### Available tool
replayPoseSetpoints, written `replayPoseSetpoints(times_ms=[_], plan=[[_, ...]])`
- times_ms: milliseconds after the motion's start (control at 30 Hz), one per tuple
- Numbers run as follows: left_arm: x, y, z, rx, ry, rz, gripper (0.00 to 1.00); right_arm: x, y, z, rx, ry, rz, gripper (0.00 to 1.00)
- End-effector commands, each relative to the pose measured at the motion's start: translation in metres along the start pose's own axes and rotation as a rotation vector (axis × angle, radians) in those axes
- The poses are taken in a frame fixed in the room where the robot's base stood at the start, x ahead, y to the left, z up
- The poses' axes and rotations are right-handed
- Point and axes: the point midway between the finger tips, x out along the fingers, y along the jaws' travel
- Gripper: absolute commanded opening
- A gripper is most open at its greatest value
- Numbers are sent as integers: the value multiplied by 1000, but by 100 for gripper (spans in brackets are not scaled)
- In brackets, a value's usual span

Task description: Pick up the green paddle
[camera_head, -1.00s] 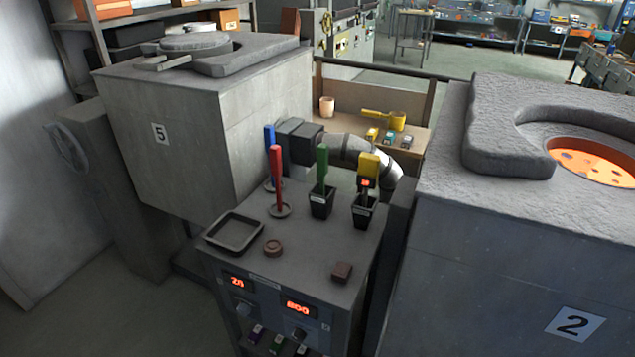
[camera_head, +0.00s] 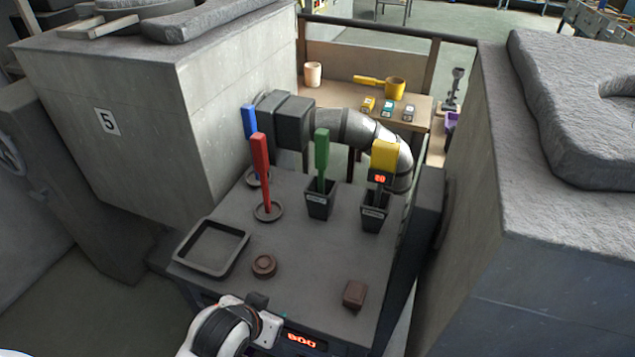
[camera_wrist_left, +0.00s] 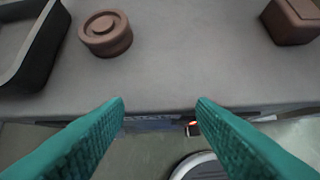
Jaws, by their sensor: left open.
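The green paddle (camera_head: 321,152) stands upright in a small black square holder (camera_head: 319,206) on the grey cabinet top, in the head view. My left gripper (camera_head: 268,312) is low at the cabinet's front edge, well in front of the paddle and apart from it. In the left wrist view its two teal fingers (camera_wrist_left: 160,112) are spread with nothing between them. The paddle is not in the left wrist view. My right gripper is not in view.
A red paddle (camera_head: 260,165) and a blue paddle (camera_head: 249,130) stand left of the green one. A yellow-topped device (camera_head: 384,155) stands right. A black tray (camera_head: 212,247), brown disc (camera_head: 264,265) and brown block (camera_head: 354,294) lie in front. Concrete furnaces flank the cabinet.

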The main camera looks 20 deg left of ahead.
Motion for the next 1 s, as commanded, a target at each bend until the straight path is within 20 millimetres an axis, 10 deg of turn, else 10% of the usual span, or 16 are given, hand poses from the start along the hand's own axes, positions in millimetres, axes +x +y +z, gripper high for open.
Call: replayPoseSetpoints(times_ms=[367, 633, 1000], plan=[[14, 13, 129, -57, -401, 40, 51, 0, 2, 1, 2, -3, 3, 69], [-12, 20, 255, -82, -808, 24, 51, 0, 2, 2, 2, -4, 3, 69], [-12, 21, 318, -80, -941, 3, 51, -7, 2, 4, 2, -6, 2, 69]])
